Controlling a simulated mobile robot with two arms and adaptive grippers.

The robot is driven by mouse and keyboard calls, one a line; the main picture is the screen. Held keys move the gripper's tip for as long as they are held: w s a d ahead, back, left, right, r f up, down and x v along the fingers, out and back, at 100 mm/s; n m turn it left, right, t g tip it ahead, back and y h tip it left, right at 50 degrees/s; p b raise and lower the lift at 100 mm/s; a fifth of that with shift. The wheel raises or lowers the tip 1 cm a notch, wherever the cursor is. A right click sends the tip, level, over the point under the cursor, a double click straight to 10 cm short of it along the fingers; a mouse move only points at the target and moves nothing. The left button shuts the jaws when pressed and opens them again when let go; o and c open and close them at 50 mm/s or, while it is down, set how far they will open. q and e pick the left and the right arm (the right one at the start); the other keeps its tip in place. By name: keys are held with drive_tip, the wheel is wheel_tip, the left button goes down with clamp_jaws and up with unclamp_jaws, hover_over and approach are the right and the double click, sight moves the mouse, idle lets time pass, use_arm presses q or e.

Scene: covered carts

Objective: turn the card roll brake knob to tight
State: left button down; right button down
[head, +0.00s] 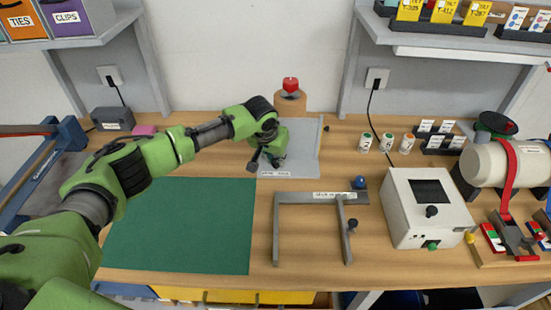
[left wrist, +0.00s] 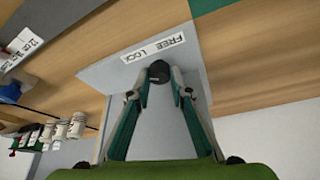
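A dark round knob (left wrist: 159,72) stands on a grey plate (left wrist: 112,72) in the left wrist view. Beside it is a white label (left wrist: 153,48) reading "FREE LOCK"; I see no "tight" marking. My left gripper (left wrist: 160,78) has one finger on each side of the knob, tips very near it; whether they press on it is unclear. In the head view the grey plate (head: 306,150) lies at the back of the bench, with my left gripper (head: 266,160) over its left part, hiding the knob. My right gripper is not in view.
A green mat (head: 185,226) lies in front on the left. A grey frame (head: 318,197) and a white control box (head: 430,212) are to the right. Several small pots stand at the back right.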

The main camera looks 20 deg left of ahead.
use_arm(q)
drive_tip(key=shift+m, duration=0.3)
drive_tip(key=shift+r+m+p, duration=0.1)
drive_tip(key=shift+m+p, duration=0.2)
drive_tip(key=shift+p, duration=0.1)
drive_tip(key=shift+m+h, duration=0.5)
drive_tip(key=shift+m, duration=0.1)
drive_tip(key=shift+a+m+g, duration=0.1)
drive_tip(key=shift+m+g, duration=0.2)
drive_tip(key=shift+m, duration=0.4)
drive_tip(key=shift+m+h, duration=0.6)
drive_tip(key=shift+m, duration=0.5)
drive_tip(key=c, duration=1.8)
unclamp_jaws()
